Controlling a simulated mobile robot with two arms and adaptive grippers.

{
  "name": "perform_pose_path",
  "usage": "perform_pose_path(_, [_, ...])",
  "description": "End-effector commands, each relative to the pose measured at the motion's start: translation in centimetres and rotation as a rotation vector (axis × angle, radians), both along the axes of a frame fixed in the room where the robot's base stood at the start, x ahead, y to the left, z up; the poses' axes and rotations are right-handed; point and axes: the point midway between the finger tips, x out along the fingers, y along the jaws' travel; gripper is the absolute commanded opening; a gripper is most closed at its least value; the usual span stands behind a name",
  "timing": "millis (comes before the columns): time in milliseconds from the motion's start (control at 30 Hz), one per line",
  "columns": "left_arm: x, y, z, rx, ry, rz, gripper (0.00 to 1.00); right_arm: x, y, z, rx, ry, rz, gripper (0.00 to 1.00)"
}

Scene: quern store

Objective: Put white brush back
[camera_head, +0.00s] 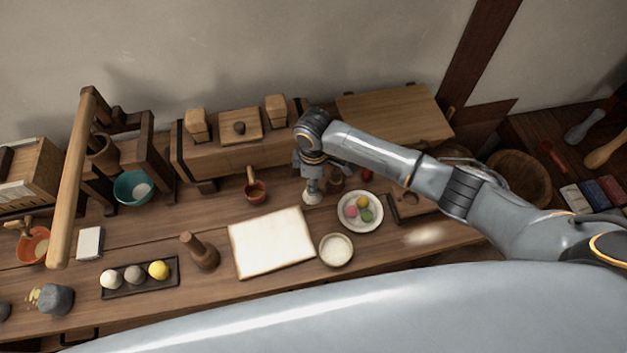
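My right gripper (312,172) reaches in from the right and points down over the back middle of the table. A pale, whitish tip, apparently the white brush (312,197), shows directly under its fingers, close to the tabletop. The fingers look closed around its upper part, which is hidden. I cannot tell whether the tip touches the wood. A small brown cup (336,181) stands just right of the gripper, partly behind the arm. A reddish-brown cup (256,193) with a wooden handle sticking up stands to the left. My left gripper is not in view.
A white sheet (271,243) lies front left of the gripper. A plate (343,218) with coloured balls and a bowl of white grains (336,250) stand in front. A wooden chest (222,157) lines the back. A dark tray (139,277) with balls and a wooden stamp (200,254) are left.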

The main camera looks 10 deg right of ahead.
Motion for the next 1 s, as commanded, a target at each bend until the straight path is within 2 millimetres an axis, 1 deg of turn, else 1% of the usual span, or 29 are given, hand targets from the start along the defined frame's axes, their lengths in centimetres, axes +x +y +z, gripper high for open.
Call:
perform_pose_path(33, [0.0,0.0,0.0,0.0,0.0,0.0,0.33,0.0,0.0,-0.1,0.0,0.0,0.0,0.28])
perform_pose_path(67, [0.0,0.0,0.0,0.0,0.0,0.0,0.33,0.0,0.0,-0.1,0.0,0.0,0.0,0.34])
perform_pose_path(100, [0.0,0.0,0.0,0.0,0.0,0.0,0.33,0.0,0.0,-0.1,0.0,0.001,0.0,0.42])
perform_pose_path(133, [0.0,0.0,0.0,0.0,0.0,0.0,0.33,0.0,0.0,-0.1,0.0,0.001,0.0,0.47])
perform_pose_path(400, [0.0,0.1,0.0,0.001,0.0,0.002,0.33,0.0,0.0,-0.1,0.0,0.001,0.0,0.47])
perform_pose_path(533, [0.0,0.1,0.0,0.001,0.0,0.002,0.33,0.0,0.0,0.6,0.0,0.0,0.0,0.47])
perform_pose_path(667, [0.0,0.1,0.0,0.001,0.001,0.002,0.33,0.1,0.0,2.7,0.002,-0.004,0.001,0.47])
perform_pose_path(900, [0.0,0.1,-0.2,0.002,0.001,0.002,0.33,0.1,0.0,7.9,0.002,-0.004,0.0,0.47])
perform_pose_path(1000, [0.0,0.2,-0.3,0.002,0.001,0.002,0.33,0.1,0.0,9.7,0.001,-0.003,0.001,0.47])
